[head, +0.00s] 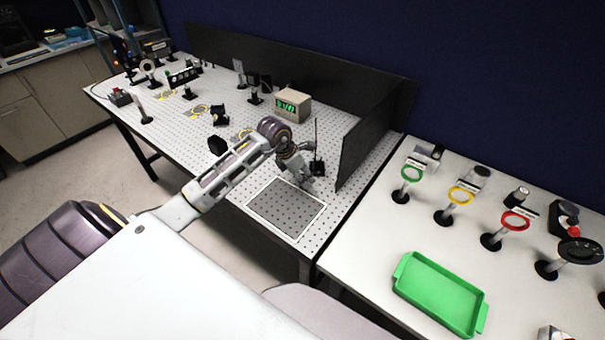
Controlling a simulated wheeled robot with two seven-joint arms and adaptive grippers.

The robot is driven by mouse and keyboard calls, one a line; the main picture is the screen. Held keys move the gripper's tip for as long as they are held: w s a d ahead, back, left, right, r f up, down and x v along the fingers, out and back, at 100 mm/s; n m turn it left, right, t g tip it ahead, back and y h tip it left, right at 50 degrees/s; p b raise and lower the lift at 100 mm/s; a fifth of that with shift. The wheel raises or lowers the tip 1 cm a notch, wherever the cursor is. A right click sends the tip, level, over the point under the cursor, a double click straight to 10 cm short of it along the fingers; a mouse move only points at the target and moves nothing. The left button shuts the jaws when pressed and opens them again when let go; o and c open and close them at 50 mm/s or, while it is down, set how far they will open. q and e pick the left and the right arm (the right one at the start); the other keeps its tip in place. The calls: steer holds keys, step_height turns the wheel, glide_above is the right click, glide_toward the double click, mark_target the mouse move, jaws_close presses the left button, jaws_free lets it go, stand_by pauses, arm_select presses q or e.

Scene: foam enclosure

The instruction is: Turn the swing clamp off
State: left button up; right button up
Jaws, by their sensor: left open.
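My left arm reaches over the white perforated optical table (345,178). My left gripper (307,186) is open and points down near the table's right part, just behind a grey square plate (287,208). A small black fixture (318,168) with a thin upright rod stands right beside the gripper, on its right. It may be the swing clamp, but it is too small to tell its position. The gripper partly covers this spot, and I cannot tell whether they touch. My right gripper is not in view.
Black foam panels (362,150) stand behind and to the right of the gripper. A box with a green display (292,105) and several optical mounts stand further back. The right table holds a green tray (440,293) and several coloured rings on stands (460,196).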

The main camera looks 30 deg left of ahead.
arm_select(q)
steer(key=c, duration=1)
steer(key=shift+n+y, duration=0.3)
steer(key=shift+n, duration=0.4)
steer(key=o, duration=1)
steer(key=v, duration=1.2)
steer(key=shift+s, duration=0.2)
steer(key=shift+f, duration=0.15)
